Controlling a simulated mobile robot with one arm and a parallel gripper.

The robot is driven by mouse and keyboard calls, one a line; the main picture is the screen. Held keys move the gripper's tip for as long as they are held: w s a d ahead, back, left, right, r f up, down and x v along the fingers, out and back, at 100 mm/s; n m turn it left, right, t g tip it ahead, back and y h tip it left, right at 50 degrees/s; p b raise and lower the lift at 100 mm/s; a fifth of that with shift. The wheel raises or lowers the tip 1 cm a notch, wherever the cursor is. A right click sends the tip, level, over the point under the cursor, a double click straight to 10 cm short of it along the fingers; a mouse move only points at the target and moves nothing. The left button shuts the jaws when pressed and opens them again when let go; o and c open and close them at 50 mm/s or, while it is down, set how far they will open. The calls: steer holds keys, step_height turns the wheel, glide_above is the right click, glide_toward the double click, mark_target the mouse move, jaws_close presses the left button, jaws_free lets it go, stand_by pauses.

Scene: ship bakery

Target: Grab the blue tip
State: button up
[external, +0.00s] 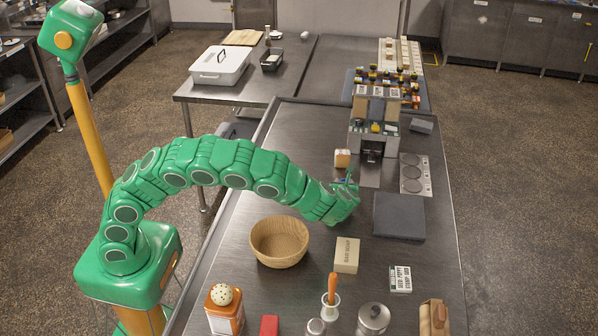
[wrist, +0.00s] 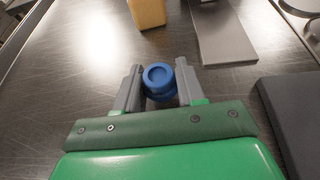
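The blue tip (wrist: 158,78) is a small round blue piece with a ringed, hollow-looking top. In the wrist view it lies between the two grey fingers of my gripper (wrist: 158,84). One finger is on each side, very close to it; I cannot tell whether both touch it. In the external view my gripper (external: 347,185) is low over the steel counter, at the end of the green arm. A little blue shows there among the fingers, and most of the tip is hidden.
A small orange-and-white block (external: 342,158) stands just beyond my gripper. A dark grey slab (external: 399,216) lies to the right. A wooden bowl (external: 279,242) and a beige box (external: 346,255) stand nearer. Bare counter (external: 300,130) is at the far left.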

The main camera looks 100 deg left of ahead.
steer(key=shift+c, duration=1.3)
steer(key=shift+r, duration=0.55)
step_height(320, 180, up, 2)
steer(key=shift+r, duration=0.15)
steer(key=s+d+r, duration=0.6)
steer(key=s+r, duration=0.3)
steer(key=s, duration=0.3)
steer(key=shift+s+d+r, duration=0.2)
steer(key=shift+d+r, duration=0.05)
steer(key=shift+d, duration=0.05)
